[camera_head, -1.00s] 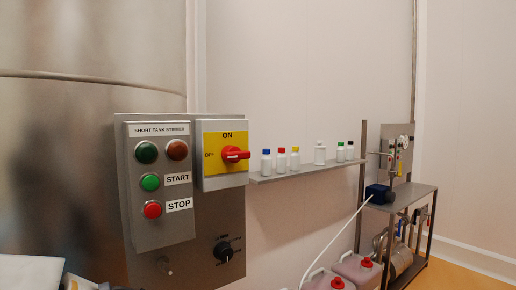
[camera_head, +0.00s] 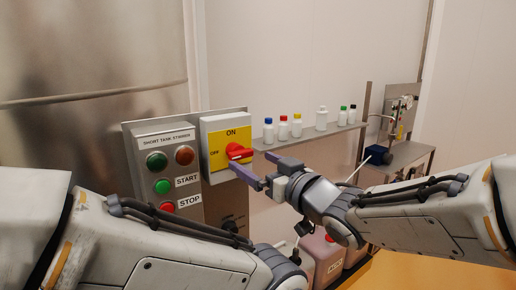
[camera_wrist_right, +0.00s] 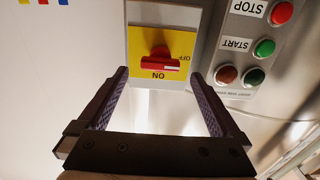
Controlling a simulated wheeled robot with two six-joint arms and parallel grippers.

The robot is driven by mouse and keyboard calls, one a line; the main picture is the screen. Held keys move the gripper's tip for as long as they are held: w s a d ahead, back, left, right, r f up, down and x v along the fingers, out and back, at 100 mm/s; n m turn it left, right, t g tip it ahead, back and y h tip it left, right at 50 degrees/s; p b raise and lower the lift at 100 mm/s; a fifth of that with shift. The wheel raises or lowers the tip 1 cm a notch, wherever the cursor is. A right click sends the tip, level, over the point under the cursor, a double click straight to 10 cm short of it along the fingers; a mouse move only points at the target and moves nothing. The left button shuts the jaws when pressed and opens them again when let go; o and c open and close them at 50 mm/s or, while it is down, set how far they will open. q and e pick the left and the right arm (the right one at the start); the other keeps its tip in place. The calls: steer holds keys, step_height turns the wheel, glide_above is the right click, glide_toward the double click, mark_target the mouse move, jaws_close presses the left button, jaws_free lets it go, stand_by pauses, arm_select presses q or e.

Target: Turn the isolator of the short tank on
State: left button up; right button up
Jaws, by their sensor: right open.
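My right gripper (camera_head: 260,167) is open and empty, just in front of the isolator. In the wrist view its fingers (camera_wrist_right: 159,75) frame the knob, one on each side, apart from it. My left arm crosses the lower left; its gripper is out of view.
The stirrer box (camera_head: 167,170) with lamps and START and STOP buttons stands left of the isolator. A shelf (camera_head: 318,136) with several small bottles runs to the right. A metal stand (camera_head: 405,155) is farther right. A large steel tank (camera_head: 90,60) fills the left.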

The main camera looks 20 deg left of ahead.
mark_target(243, 156)
steer(key=p+x, duration=0.1)
steer(key=x, duration=0.3)
steer(key=shift+w+a+r+p, duration=0.1)
steer(key=shift+w+a+p, duration=0.1)
steer(key=shift+a+p, duration=0.1)
steer(key=shift+x, duration=0.8)
steer(key=shift+c, duration=0.3)
steer(key=c, duration=1.2)
steer(key=shift+c, duration=0.2)
